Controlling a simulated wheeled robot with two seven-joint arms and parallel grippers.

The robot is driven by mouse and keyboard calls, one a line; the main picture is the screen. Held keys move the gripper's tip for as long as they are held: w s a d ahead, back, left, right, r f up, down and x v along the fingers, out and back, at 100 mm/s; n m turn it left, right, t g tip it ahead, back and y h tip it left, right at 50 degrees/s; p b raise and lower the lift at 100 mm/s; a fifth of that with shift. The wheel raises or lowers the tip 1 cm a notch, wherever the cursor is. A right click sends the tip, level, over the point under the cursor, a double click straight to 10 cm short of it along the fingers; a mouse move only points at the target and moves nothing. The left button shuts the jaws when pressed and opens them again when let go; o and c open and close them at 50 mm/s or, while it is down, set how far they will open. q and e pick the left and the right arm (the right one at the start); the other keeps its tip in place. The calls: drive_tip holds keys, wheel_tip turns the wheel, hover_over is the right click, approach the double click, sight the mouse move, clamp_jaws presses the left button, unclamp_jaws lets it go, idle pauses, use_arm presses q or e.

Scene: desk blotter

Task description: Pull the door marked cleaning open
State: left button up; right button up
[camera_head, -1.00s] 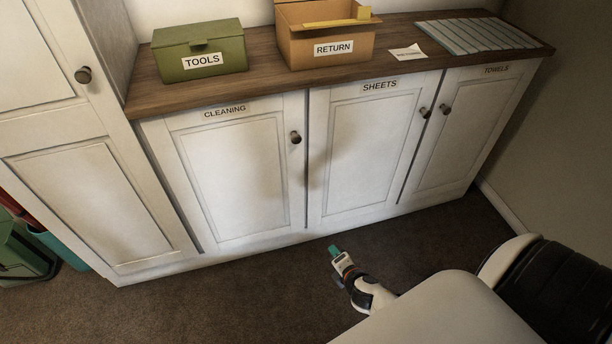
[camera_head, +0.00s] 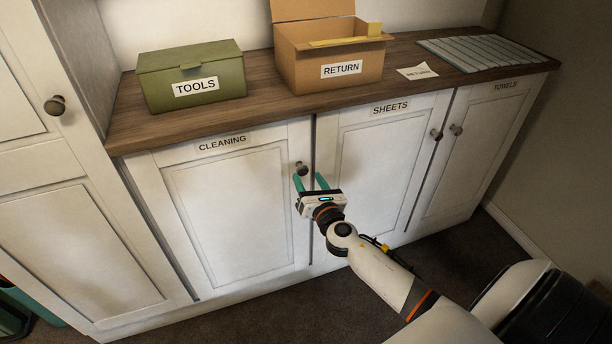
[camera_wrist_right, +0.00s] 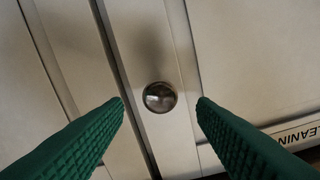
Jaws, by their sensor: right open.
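The white door marked cleaning (camera_head: 230,215) is shut, at the left of the low cabinet. Its dark round knob (camera_head: 301,168) is near the upper right corner of the door. My right gripper (camera_head: 309,181) is open just in front of the knob, its green fingers pointing at the door. In the right wrist view the knob (camera_wrist_right: 160,97) shows between the two fingertips, with a gap on each side; I see no contact. Part of the cleaning label (camera_wrist_right: 298,134) shows at the right edge there. My left gripper is not in view.
The sheets door (camera_head: 368,180) and the towels door (camera_head: 470,160) are shut to the right. A green tools box (camera_head: 192,76), a cardboard return box (camera_head: 330,60), a paper note (camera_head: 417,72) and a striped towel (camera_head: 485,53) are on the wooden top. A tall white cupboard (camera_head: 80,240) stands at left.

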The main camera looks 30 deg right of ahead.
drive_tip(key=shift+x, duration=1.35)
clamp_jaws()
